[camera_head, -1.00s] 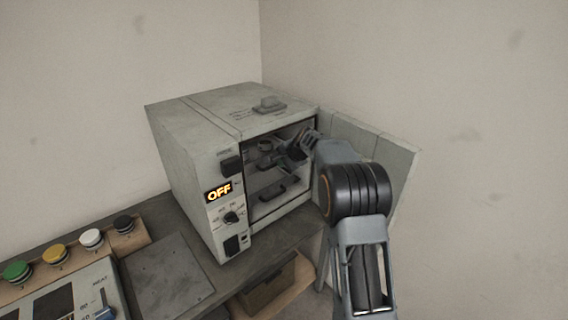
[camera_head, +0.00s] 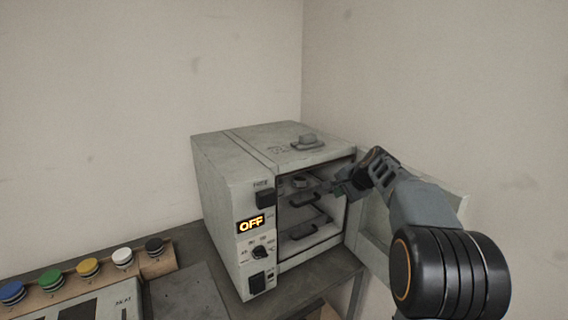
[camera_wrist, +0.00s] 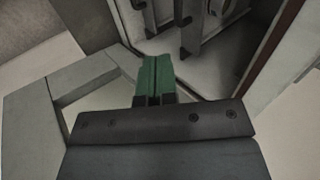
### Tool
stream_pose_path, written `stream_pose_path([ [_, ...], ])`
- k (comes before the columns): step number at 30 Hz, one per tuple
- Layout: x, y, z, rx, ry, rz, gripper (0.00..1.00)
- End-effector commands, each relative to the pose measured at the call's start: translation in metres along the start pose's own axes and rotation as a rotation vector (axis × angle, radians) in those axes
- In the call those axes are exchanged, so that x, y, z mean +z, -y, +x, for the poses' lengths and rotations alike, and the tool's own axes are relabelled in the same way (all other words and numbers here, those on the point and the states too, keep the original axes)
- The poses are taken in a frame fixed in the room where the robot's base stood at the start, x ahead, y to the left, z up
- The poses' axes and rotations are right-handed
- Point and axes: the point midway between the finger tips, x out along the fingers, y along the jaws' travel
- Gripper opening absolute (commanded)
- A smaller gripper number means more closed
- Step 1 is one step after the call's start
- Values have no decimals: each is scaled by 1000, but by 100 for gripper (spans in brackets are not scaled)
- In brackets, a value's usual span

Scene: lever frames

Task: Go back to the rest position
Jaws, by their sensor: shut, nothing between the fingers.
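My gripper (camera_head: 337,187) is at the open front of a grey oven-like cabinet (camera_head: 228,190), with its fingertips near the right side of the opening. In the wrist view its green fingers (camera_wrist: 155,80) are together with nothing between them. The cabinet's door (camera_head: 378,238) stands open to the right, partly hidden behind my arm. Inside are shelves with dark handles (camera_head: 304,230), and a small round metal item (camera_head: 300,181) sits on the upper shelf. The cabinet's display (camera_head: 251,224) reads OFF.
The cabinet stands on a dark bench (camera_head: 310,284) against a wall corner. At the lower left is a row of several coloured buttons (camera_head: 88,267) above a control panel (camera_head: 100,306). A bare grey plate (camera_head: 187,298) lies between panel and cabinet. The space above the cabinet is free.

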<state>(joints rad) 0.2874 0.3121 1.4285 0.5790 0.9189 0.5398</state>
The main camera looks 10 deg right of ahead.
Motion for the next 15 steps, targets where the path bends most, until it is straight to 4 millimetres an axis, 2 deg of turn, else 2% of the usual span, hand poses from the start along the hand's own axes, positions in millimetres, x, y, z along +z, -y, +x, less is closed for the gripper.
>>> stream_pose_path([
  [3, 7, -37, 16, 102, 20, -121, 0],
  [5, 20, -63, 16, 171, 37, -212, 0],
  [8, 57, -102, 2, 274, 74, -399, 0],
  [12, 118, -156, -28, 393, 130, -679, 0],
  [15, 154, -191, -48, 448, 157, -845, 0],
])
